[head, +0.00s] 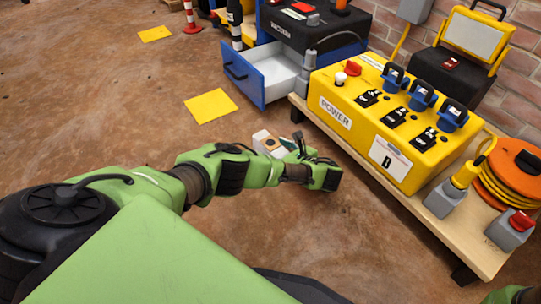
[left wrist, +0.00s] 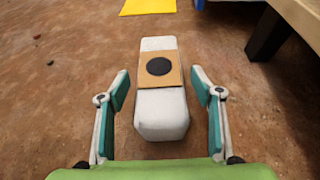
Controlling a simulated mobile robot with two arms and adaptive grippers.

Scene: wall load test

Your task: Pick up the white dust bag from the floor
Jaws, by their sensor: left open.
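The white dust bag (left wrist: 162,112) lies on the brown floor in the left wrist view. It has a tan cardboard plate with a dark round hole. My left gripper (left wrist: 160,90) is open, with one teal-padded finger on each side of the bag and a gap on both sides. In the head view part of the bag (head: 263,137) shows behind my left gripper (head: 292,143), and the rest is hidden by the arm.
A wooden bench (head: 400,205) with a yellow power box (head: 390,115) stands right of the gripper, its leg close by. A blue open drawer (head: 250,78) is behind. Yellow squares (head: 210,105) lie on the floor. The floor at left is mostly clear.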

